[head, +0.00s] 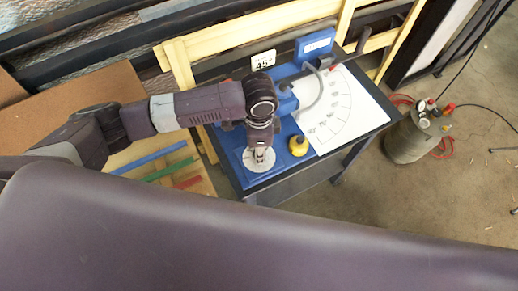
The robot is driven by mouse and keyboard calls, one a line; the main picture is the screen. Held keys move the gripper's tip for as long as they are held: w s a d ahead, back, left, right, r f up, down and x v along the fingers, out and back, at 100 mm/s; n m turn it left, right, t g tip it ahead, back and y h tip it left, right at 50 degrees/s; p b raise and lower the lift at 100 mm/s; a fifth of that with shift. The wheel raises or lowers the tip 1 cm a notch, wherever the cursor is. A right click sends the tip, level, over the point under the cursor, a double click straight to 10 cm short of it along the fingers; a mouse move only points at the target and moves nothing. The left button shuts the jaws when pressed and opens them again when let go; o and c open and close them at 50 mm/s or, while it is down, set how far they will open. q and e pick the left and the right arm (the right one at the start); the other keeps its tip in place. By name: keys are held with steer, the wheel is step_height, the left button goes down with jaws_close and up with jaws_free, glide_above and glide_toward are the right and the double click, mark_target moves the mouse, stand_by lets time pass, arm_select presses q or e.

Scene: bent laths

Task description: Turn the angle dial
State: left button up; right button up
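A pale round disc, which looks like the angle dial (251,165), lies flat on the front left of a blue bending machine (232,136). My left gripper (261,157) points down right over the disc and hides part of it. Its fingers are small and overlap the disc, so I cannot tell whether they are open, shut or touching it. A small sign (263,60) reading about 45 stands behind the machine. My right gripper is not in view.
The machine stands on a dark table (282,183). A yellow knob (298,146) sits right of the disc, beside a white sheet with angle marks (350,108). Blue, green and red laths (152,159) lie at left. A grey canister (408,140) stands on the floor at right.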

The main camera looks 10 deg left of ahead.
arm_select(q)
steer(key=c, duration=0.4)
steer(key=shift+r+p, duration=0.2)
steer(key=shift+p, duration=0.25)
steer(key=n+p, duration=0.6)
steer(key=p, duration=0.2)
steer(key=shift+r+p, duration=0.2)
steer(key=shift+p, duration=0.15)
steer(key=shift+w+f+n+p, duration=0.1)
steer(key=shift+f+n+p, duration=0.15)
steer(key=shift+n+p, duration=1.2)
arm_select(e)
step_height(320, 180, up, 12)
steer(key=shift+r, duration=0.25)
arm_select(q)
steer(key=o, duration=1.2)
steer(key=shift+c, duration=0.2)
